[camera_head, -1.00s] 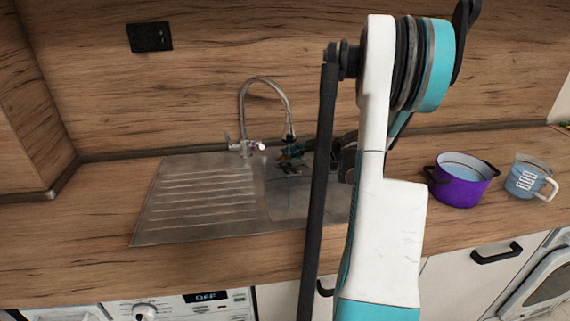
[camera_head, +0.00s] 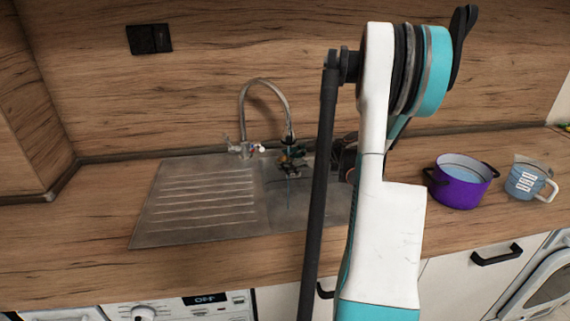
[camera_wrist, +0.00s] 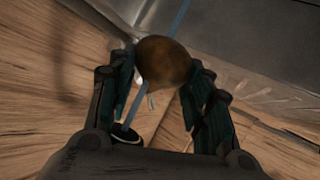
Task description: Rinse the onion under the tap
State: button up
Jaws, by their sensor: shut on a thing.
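The onion (camera_wrist: 166,61) is brown and round in the wrist view, held between the fingertips of my gripper (camera_wrist: 165,75). In the head view my gripper (camera_head: 291,160) is small and dark, just below the end of the tap's spout, over the sink basin; the onion is hard to make out there. The tap (camera_head: 268,84) has a tall curved metal neck. A thin blue stream of water (camera_wrist: 181,18) lines up with the onion in the wrist view and shows again below it. The sink (camera_head: 200,205) has a ribbed drainer on its left.
A purple pot (camera_head: 462,190) with water in it and a measuring jug (camera_head: 525,183) stand on the counter (camera_head: 465,228) to the right. My own arm hides the basin's right part. The counter left of the drainer is clear.

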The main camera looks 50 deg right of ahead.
jog(key=shift+s+d, duration=0.2)
jog(key=shift+s, duration=0.25)
jog(key=shift+w, duration=0.15)
jog(key=shift+w+a, duration=0.25)
jog(key=shift+w, duration=0.2)
jog(key=shift+s+d, duration=0.1)
jog(key=shift+s, duration=0.1)
jog(key=shift+s+d, duration=0.15)
jog(key=shift+s, duration=0.25)
jog(key=shift+w, duration=0.15)
jog(key=shift+w+a, duration=0.25)
jog(key=shift+w, duration=0.2)
jog(key=s+a+b, duration=0.1)
jog(key=s+a, duration=0.2)
jog(key=a, duration=0.4)
jog(key=shift+s+a, duration=0.15)
jog(key=shift+a, duration=0.05)
dwell(0.7)
